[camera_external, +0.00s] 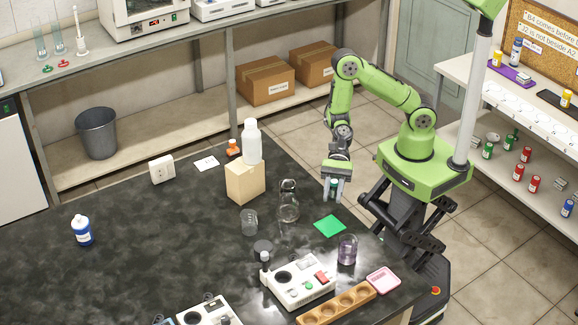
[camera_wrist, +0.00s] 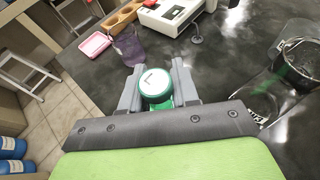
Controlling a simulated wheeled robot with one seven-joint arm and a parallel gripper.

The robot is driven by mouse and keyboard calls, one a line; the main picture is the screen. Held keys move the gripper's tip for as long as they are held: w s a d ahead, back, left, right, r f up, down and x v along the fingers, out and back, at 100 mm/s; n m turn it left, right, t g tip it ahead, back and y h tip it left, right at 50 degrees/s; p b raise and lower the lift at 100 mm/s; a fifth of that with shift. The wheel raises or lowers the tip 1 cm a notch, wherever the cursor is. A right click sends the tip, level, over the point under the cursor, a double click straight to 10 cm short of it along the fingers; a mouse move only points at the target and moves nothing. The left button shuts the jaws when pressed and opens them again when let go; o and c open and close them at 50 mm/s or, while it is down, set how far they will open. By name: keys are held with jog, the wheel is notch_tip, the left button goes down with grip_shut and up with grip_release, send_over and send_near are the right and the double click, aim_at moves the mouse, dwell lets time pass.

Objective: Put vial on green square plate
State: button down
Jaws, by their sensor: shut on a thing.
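The green square plate (camera_external: 330,226) lies flat on the dark bench near its right edge. My gripper (camera_external: 334,192) is above the bench edge, up and slightly right of the plate in the external view, and apart from it. In the wrist view my gripper (camera_wrist: 156,88) is shut on the vial (camera_wrist: 155,84), seen from its round white top with a green rim. The vial's body is mostly hidden by the fingers. In the external view the vial cannot be made out clearly between the fingers.
A clear glass bottle (camera_external: 288,207) stands left of the plate. A purple-tinted jar (camera_external: 347,251) stands just below it, near a pink tray (camera_external: 383,280) and a white stirrer device (camera_external: 298,281). A wooden block (camera_external: 245,181) bears a white bottle (camera_external: 252,142).

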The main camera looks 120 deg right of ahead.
aim_at(329, 230)
jog(key=shift+w+a+r+b, duration=0.15)
jog(key=shift+r+b, duration=0.05)
jog(key=shift+r, duration=0.35)
jog(key=shift+w+a+r+b, duration=0.15)
jog(key=shift+r+b, duration=0.05)
jog(key=shift+r, duration=0.3)
jog(key=f+b, duration=0.2)
jog(key=f, duration=0.1)
jog(key=w+a+f+b, duration=0.1)
jog(key=f+b, duration=0.1)
jog(key=f, duration=0.1)
jog(key=w+a+f+b, duration=0.1)
jog(key=f+b, duration=0.1)
jog(key=f, duration=0.1)
jog(key=shift+w+a+f+b, duration=0.2)
jog(key=shift+w+f+b, duration=0.05)
jog(key=shift+b, duration=0.15)
jog(key=shift+f, duration=0.15)
jog(key=c, duration=0.8)
grip_release()
jog(key=shift+c, duration=0.2)
